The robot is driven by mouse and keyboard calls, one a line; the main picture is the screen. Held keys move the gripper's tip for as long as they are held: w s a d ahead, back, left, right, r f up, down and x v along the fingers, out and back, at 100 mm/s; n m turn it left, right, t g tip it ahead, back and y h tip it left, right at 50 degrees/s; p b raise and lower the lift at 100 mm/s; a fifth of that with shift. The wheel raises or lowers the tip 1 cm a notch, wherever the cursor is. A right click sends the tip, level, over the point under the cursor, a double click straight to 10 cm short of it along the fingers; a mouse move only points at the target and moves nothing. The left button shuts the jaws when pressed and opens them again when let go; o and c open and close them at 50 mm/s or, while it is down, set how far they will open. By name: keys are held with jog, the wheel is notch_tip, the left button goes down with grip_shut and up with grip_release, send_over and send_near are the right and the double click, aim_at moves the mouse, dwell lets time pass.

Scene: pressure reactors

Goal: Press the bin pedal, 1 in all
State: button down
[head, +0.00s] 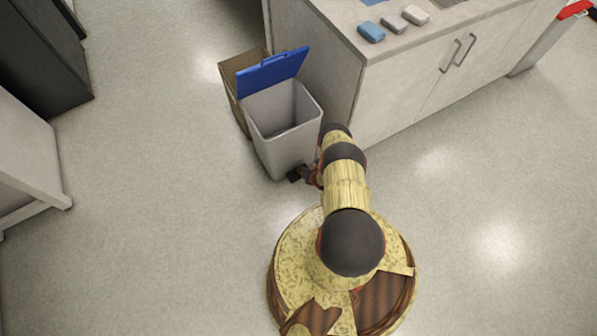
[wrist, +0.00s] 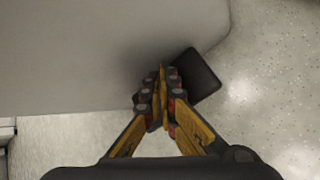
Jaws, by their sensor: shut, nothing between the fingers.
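The bin (head: 284,130) is a light grey box with a blue lid (head: 273,69) that stands raised, so the empty-looking inside shows. Its front wall (wrist: 90,50) fills the upper left of the wrist view. The black pedal (wrist: 201,75) sticks out at the foot of the bin; in the head view it shows as a small dark patch (head: 296,175) beside my gripper. My gripper (wrist: 161,75) is shut and empty, its fingertips over the pedal's inner edge by the bin wall. They appear to touch the pedal, and partly cover it.
A brown open box (head: 231,80) stands behind the bin. A counter cabinet (head: 400,90) is right of it, with blue, grey and white blocks on top. A white table (head: 25,165) stands at the left. The floor between is clear.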

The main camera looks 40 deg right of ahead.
jog(key=shift+s+a+f, duration=0.2)
jog(key=shift+s+f, duration=0.05)
jog(key=shift+f, duration=0.45)
dwell(0.3)
jog(key=shift+r, duration=0.15)
jog(key=shift+w+d+r+p, duration=0.1)
jog(key=shift+r+p, duration=0.65)
jog(key=shift+r, duration=0.4)
jog(key=shift+w+d+r+p, duration=0.1)
jog(key=shift+r+p, duration=0.6)
jog(key=shift+r, duration=0.45)
jog(key=shift+r, duration=0.1)
jog(key=shift+r+p, duration=1.5)
jog(key=shift+r, duration=0.95)
jog(key=shift+f, duration=0.1)
